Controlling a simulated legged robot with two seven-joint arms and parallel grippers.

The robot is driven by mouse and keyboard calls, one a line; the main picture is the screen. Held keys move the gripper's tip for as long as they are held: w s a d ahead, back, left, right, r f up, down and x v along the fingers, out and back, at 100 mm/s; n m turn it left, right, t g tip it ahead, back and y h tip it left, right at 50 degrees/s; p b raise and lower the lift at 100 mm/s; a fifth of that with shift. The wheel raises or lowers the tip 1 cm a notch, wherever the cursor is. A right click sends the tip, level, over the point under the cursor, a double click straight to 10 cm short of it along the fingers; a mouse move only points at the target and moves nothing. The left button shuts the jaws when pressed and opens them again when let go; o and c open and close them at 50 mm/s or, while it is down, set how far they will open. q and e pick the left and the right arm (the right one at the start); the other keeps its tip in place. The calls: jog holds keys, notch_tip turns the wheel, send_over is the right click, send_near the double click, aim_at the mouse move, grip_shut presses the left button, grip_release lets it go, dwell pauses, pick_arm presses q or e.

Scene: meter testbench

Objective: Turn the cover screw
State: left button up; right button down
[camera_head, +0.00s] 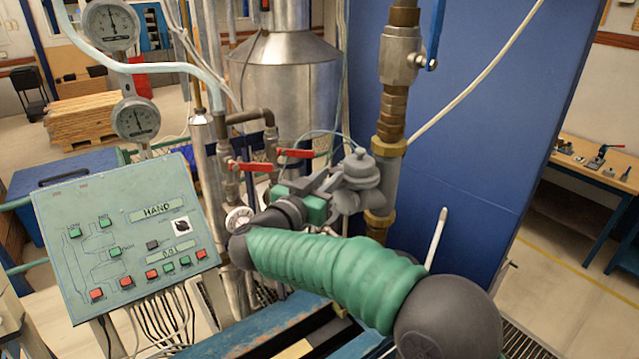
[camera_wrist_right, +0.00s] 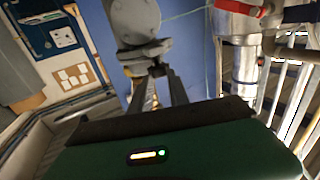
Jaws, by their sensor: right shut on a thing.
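The grey meter (camera_head: 362,168) sits on the vertical pipe in the middle of the head view, with a domed top. It also shows at the top of the right wrist view (camera_wrist_right: 133,20). My right gripper (camera_head: 334,182) reaches the meter's left side. In the right wrist view the fingertips of my right gripper (camera_wrist_right: 157,72) are shut on a small dark part at the meter's lower edge, which looks like the cover screw. The screw is too small and too covered to make out its turn. My left gripper is out of view.
A control panel (camera_head: 128,238) stands at the left. Red-handled valves (camera_head: 252,166) are close left of the meter. A thick pipe with a blue-handled valve (camera_head: 400,55) rises behind it. A blue board (camera_head: 500,130) fills the back right.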

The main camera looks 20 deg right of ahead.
jog(key=d+n+t+y+b, duration=0.1)
jog(key=n+y, duration=0.1)
jog(key=n+t+y+b, duration=0.2)
jog(key=y, duration=0.1)
jog(key=s+d+r+n+t+y+b, duration=0.1)
jog(key=y, duration=0.1)
jog(key=shift+d+n+t+y, duration=0.3)
jog(key=shift+n+t, duration=0.1)
jog(key=c, duration=1.7)
grip_release()
jog(key=o, duration=0.7)
jog(key=shift+w+f, duration=0.55)
jog(key=shift+w, duration=0.35)
jog(key=shift+c, duration=0.2)
jog(key=shift+s, duration=0.1)
jog(key=shift+f, duration=0.1)
